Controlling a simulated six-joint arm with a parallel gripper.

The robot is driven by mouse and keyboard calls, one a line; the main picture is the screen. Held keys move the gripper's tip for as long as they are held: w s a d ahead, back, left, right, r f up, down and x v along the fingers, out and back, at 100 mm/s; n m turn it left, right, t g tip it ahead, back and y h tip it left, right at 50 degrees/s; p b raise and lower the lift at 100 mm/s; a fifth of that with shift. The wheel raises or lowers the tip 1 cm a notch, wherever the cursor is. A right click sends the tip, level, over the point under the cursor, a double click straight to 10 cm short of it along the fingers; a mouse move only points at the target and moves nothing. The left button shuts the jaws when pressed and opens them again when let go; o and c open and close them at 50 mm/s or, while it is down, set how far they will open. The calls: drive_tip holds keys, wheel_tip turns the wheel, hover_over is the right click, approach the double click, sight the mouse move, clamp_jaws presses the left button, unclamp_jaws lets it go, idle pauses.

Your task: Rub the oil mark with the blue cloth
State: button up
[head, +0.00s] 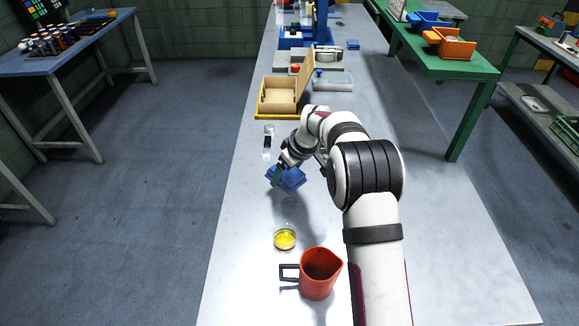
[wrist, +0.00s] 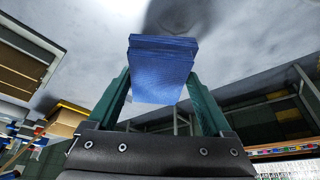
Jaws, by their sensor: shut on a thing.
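The blue cloth (head: 289,180) is a folded block, held over the grey-white table (head: 240,220) near its left side. My gripper (head: 279,171) is shut on it. In the wrist view the cloth (wrist: 163,72) sits between the two green fingers, its folded layers showing at the outer edge. I cannot tell whether the cloth touches the table. I cannot make out the oil mark for certain. A dark patch lies on the table beyond the cloth in the wrist view, and it may be only a shadow.
A round dish of yellow liquid (head: 285,238) and a red jug (head: 319,274) stand nearer the camera. A small clear item with a dark part (head: 268,142) lies behind the cloth. An open wooden box (head: 278,94) stands farther back. The table's right side is clear.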

sight(287, 200)
wheel_tip(287, 200, down, 6)
drive_tip(key=shift+s+r, duration=0.1)
drive_tip(key=shift+s, duration=1.55)
drive_tip(key=shift+w+r, duration=0.2)
drive_tip(key=shift+w, duration=0.25)
drive_tip(key=shift+w+f, duration=0.15)
drive_tip(key=shift+w, duration=1)
drive_tip(key=shift+w+r, duration=0.1)
drive_tip(key=shift+r, duration=3.95)
drive_tip(key=shift+d, duration=0.1)
drive_tip(key=shift+f, duration=0.1)
